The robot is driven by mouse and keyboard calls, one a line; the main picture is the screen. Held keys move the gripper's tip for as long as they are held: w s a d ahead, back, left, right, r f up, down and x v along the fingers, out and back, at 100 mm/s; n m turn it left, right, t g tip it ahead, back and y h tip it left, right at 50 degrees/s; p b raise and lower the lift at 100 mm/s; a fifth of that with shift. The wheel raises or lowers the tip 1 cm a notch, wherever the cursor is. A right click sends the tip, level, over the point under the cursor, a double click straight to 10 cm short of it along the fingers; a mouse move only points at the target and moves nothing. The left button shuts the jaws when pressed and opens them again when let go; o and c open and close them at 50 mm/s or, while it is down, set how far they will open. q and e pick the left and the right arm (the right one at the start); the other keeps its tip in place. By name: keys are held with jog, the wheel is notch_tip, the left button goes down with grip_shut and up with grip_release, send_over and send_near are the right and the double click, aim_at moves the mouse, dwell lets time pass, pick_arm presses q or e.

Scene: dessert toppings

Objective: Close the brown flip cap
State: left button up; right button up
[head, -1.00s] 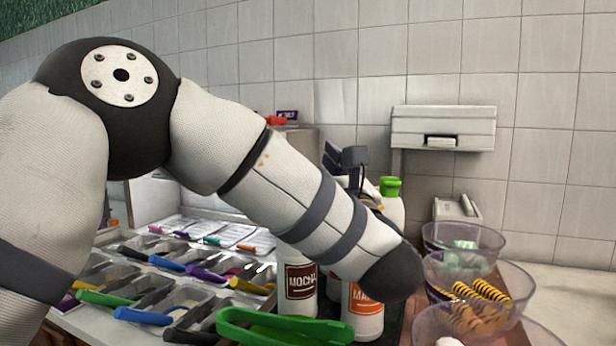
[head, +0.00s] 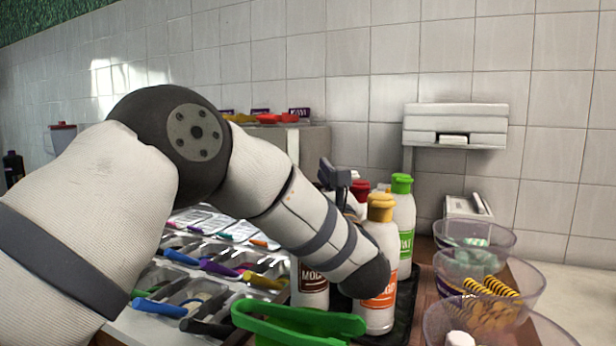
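A white bottle with a brown "MOC…" label (head: 311,284) stands behind my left forearm. Its top and any brown flip cap are hidden by the arm. My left gripper (head: 338,176) shows only as a small dark shape above and behind the forearm, near the bottle tops. Its fingertips cannot be made out, nor whether it is open or touching a cap. My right gripper is not in view.
Beside it stand bottles with an orange cap (head: 381,207), a green cap (head: 401,184) and a red cap (head: 360,190). A green handled object (head: 300,322) lies in front. Clear bowls (head: 490,280) stand at right, topping trays with coloured handles (head: 205,265) at left.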

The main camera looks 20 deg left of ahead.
pick_arm(q)
jog(key=c, duration=0.8)
jog(key=shift+s+d+f+t+y, duration=0.15)
jog(key=shift+f+t+y, duration=0.15)
jog(key=shift+t+y, duration=0.35)
jog(key=shift+c, duration=0.2)
jog(key=shift+t+y, duration=0.25)
jog(key=shift+t, duration=0.1)
jog(key=shift+s+d, duration=0.15)
jog(key=shift+s, duration=0.05)
jog(key=o, duration=1.2)
jog(key=shift+c, duration=0.2)
notch_tip(320, 180, up, 10)
